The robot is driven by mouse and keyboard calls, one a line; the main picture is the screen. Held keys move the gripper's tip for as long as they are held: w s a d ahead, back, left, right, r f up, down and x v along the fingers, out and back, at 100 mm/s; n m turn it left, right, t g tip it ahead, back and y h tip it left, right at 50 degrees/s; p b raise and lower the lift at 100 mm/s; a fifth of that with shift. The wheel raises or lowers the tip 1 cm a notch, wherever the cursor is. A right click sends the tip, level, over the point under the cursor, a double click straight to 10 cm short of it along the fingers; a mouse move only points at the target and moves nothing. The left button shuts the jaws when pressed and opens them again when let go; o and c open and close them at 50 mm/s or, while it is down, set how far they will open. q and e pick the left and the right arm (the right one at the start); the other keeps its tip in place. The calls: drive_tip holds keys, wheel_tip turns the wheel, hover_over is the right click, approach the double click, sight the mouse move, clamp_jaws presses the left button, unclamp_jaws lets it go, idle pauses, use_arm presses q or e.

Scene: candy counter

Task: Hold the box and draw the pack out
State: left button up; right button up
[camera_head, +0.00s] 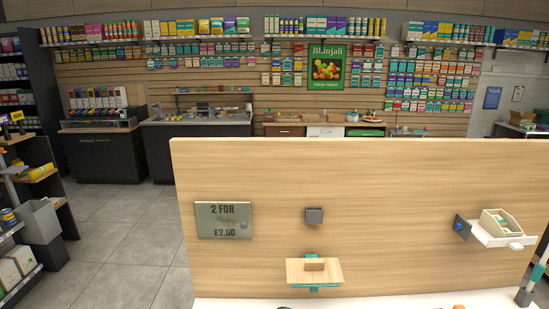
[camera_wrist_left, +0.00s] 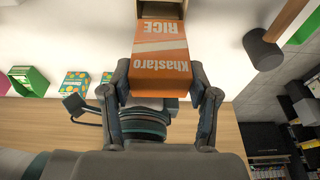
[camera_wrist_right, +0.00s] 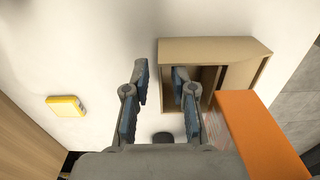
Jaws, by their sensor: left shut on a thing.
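My right gripper (camera_wrist_right: 163,92) is open and empty. Its right finger overlaps the box opening and its left finger is left of the box's side wall; contact is unclear.
A yellow item (camera_wrist_right: 66,106) lies on the white surface left of the box. Green and yellow packs (camera_wrist_left: 75,84) and a dark cylinder (camera_wrist_left: 262,48) flank the pack in the left wrist view. A wooden panel (camera_head: 380,180) with small fixtures stands ahead in the head view.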

drive_tip(key=shift+r, duration=0.15)
idle(0.4)
drive_tip(key=shift+r, duration=3.1)
